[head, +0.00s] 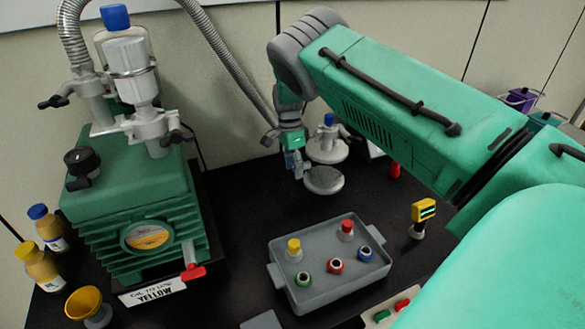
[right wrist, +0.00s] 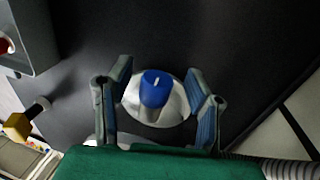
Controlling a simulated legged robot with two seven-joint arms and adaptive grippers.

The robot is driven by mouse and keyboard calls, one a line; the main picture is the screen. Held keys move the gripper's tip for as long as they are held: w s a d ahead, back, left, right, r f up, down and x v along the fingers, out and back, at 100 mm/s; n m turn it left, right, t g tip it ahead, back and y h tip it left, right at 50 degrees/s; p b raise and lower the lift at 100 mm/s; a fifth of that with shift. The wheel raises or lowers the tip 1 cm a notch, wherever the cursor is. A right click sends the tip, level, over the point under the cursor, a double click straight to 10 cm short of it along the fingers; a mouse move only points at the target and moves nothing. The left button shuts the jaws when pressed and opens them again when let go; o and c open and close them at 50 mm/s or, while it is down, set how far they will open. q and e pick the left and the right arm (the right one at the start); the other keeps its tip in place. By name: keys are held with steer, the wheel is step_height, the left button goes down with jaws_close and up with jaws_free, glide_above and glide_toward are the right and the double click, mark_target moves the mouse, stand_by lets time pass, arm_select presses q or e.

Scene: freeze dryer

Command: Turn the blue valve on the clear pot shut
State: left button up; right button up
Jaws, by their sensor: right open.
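In the right wrist view the blue valve (right wrist: 154,90) stands on a pale round top, the clear pot (right wrist: 172,112), between the two fingers of my right gripper (right wrist: 162,95). The fingers are open, with a gap on each side of the valve. In the head view the blue valve (head: 328,119) shows small above the pale pot (head: 326,150), just right of my right gripper (head: 299,168). The gripper points down at the back of the table and partly hides this area. Which way the valve is turned is too small to tell. My left gripper is not in view.
A round grey disc (head: 323,181) lies close by the gripper. A grey tray (head: 275,272) with coloured caps is in front, and a yellow gauge (head: 424,210) stands to the right. The green pump (head: 125,195), with a blue-topped vessel (head: 128,60), fills the left.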

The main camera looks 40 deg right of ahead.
steer(key=v, duration=1.2)
steer(key=shift+w+a, duration=0.15)
steer(key=shift+f, duration=0.1)
steer(key=shift+d+f, duration=0.1)
steer(key=shift+d, duration=0.2)
steer(key=shift+a, duration=0.15)
